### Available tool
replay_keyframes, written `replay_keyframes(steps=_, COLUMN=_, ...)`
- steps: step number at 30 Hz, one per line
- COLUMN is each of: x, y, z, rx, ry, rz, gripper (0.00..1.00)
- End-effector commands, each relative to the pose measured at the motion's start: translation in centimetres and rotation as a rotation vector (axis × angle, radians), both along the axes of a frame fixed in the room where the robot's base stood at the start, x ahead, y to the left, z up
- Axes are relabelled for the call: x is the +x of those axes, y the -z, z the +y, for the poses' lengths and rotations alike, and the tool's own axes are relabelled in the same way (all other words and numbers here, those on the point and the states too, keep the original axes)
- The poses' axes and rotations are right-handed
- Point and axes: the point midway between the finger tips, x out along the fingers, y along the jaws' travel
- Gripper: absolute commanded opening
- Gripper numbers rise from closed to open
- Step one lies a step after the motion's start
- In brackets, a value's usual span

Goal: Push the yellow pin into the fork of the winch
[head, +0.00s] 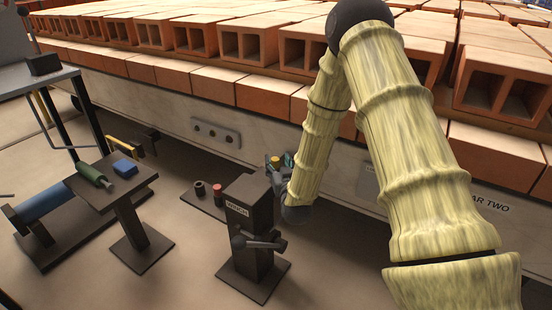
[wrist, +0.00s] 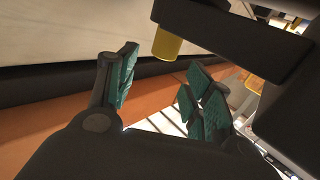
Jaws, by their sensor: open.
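The winch (head: 237,212) is a dark post on a flat base, with its name on a label and a crank on its front. The yellow pin (head: 275,161) shows small at the far side of the winch's top, beside my gripper (head: 286,162). In the wrist view the yellow pin (wrist: 168,44) is a short cylinder sticking out of a dark bar (wrist: 235,35), which looks like part of the winch. My gripper (wrist: 160,88) has teal pads spread apart with nothing between them. The pin is beyond the fingertips and looks apart from them. I cannot make out the fork's slot.
A car loaded with hollow bricks (head: 243,43) runs across the back, its pale side wall (head: 150,100) close behind my gripper. A dark stand (head: 130,186) at left bears a green cylinder (head: 93,175) and a blue block (head: 125,168). Floor at front left is clear.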

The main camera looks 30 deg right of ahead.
Motion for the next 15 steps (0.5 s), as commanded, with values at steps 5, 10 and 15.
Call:
replay_keyframes(steps=5, x=-3.4, y=0.1, z=0.9, rx=0.001, ry=-0.001, rz=0.004, gripper=0.51)
replay_keyframes(steps=10, x=-5.8, y=0.1, z=1.5, rx=0.0, ry=-0.001, rz=0.002, gripper=0.51)
replay_keyframes(steps=15, x=-7.1, y=0.0, z=1.8, rx=0.001, ry=-0.001, rz=0.001, gripper=0.51)
